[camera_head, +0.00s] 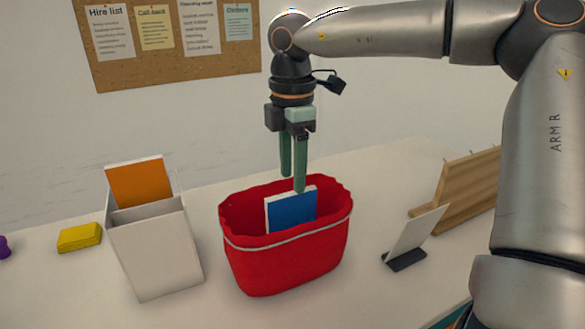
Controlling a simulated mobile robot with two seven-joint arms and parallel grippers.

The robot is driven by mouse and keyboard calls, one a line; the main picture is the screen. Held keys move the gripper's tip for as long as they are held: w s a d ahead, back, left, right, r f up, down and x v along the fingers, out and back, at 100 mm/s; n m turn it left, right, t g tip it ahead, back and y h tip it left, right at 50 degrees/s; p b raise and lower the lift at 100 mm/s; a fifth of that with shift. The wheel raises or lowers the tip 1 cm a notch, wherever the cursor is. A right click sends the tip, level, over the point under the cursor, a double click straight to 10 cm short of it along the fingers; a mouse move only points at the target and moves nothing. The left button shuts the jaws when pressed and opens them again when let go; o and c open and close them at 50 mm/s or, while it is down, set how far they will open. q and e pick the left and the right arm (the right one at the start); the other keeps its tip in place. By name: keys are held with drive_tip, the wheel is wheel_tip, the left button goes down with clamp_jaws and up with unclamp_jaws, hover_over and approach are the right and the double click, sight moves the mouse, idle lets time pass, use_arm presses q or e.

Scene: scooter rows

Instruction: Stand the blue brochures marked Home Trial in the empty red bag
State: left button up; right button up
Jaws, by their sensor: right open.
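The red bag (285,268) stands open on the white table, with a pale band around it. Blue brochures (291,211) with white edges stand in the bag, leaning slightly, their lower part hidden by its front wall. No marking on them is readable from here. My right gripper (293,182) points down just above the brochures, its green fingers apart. One fingertip overlaps the top edge of the brochures in the picture; I cannot tell whether it touches. My left gripper is out of view.
A white holder (160,250) with an orange brochure (139,183) stands left of the bag. A yellow block (79,238) lies farther left. A small card stand (405,260) and a wooden rack (465,190) are at right. A cork board (170,45) hangs behind.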

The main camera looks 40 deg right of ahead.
wheel_tip(320, 180, up, 13)
drive_tip(key=shift+f+p, duration=0.2)
drive_tip(key=shift+p, duration=0.15)
idle(0.4)
